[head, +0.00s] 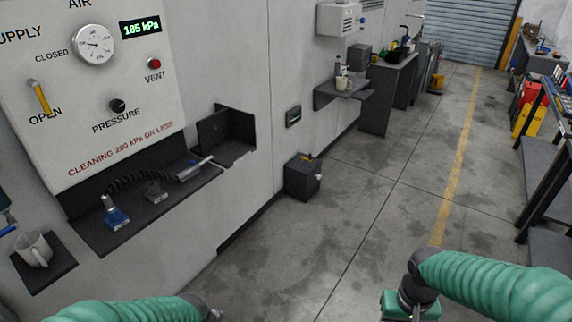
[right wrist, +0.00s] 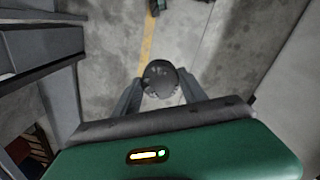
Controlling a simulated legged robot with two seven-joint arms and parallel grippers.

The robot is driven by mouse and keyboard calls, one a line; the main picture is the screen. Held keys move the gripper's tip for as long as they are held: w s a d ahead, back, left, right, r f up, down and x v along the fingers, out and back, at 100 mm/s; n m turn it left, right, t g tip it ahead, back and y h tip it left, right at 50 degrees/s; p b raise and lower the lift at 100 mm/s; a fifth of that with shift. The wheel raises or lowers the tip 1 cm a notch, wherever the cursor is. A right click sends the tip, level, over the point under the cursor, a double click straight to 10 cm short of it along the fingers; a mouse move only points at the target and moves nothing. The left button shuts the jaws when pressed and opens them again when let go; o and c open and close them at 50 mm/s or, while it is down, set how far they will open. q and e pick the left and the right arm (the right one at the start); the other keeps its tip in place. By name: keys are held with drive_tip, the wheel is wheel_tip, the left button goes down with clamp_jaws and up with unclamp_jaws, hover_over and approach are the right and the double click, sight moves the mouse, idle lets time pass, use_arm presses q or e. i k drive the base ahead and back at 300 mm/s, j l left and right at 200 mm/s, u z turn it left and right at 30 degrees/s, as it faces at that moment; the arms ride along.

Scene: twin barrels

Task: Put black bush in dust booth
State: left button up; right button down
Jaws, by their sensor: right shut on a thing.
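In the right wrist view my right gripper (right wrist: 158,92) is shut on a dark round piece, which looks like the black bush (right wrist: 160,75). The floor shows below it. In the head view the body of my right gripper is at the bottom right edge; its fingers and the bush are hidden there. A dark open-fronted box (head: 226,137) is set on the wall at the right end of the shelf; it may be the dust booth, but no label shows. My left arm enters at the bottom left, and its gripper fingers are out of view.
A mug (head: 35,248) sits far left. A black box (head: 302,178) stands on the floor. The central floor is clear; racks line the right.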

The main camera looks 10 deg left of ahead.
sight(230, 151)
drive_tip(key=i+u, duration=0.3)
drive_tip(key=u, duration=0.15)
drive_tip(key=i+u, duration=0.3)
drive_tip(key=u, duration=0.2)
drive_tip(key=i+l+u, duration=0.25)
drive_tip(key=u, duration=0.2)
drive_tip(key=i+l+u, duration=0.25)
drive_tip(key=u, duration=0.25)
